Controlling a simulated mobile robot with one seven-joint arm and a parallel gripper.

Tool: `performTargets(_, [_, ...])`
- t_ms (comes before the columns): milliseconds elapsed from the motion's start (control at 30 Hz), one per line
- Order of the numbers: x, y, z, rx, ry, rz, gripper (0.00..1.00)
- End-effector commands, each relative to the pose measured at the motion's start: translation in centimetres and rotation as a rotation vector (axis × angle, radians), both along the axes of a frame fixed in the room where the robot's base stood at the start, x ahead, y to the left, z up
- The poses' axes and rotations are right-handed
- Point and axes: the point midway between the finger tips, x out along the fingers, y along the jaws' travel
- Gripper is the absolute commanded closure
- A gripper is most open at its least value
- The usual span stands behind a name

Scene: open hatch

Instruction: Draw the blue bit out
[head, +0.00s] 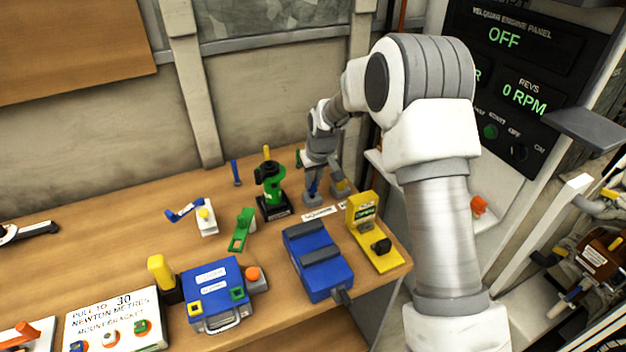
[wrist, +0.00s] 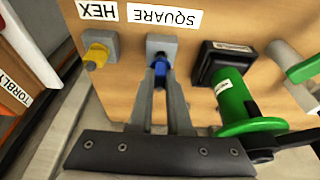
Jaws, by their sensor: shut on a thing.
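The blue bit (wrist: 159,69) stands in a grey square holder (wrist: 164,44) beside the SQUARE label, in the wrist view. My gripper (wrist: 160,78) is shut on the blue bit, with one finger on each side. The bit's lower end is hidden in the holder or by its top; I cannot tell how deep it sits. In the head view my gripper (head: 313,178) points down over the bench's back right part, with the blue bit (head: 312,188) showing between the fingers above the grey holder (head: 313,201).
A yellow bit (wrist: 97,53) in a second holder stands beside the HEX label. A green tool on a black base (head: 272,190) stands left of my gripper. A blue box (head: 318,262) and a yellow stand (head: 375,236) are nearer. The wooden bench (head: 130,235) has free room at left.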

Motion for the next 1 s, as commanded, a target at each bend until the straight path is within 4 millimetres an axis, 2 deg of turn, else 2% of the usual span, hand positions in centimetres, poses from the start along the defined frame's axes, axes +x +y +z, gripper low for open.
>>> performTargets(933, [0.0,0.0,-2.5,0.000,0.000,0.000,1.00])
performTargets(967, [0.0,0.0,-2.4,0.000,0.000,0.000,0.80])
performTargets(1000, [0.0,0.0,-2.3,0.000,0.000,0.000,0.73])
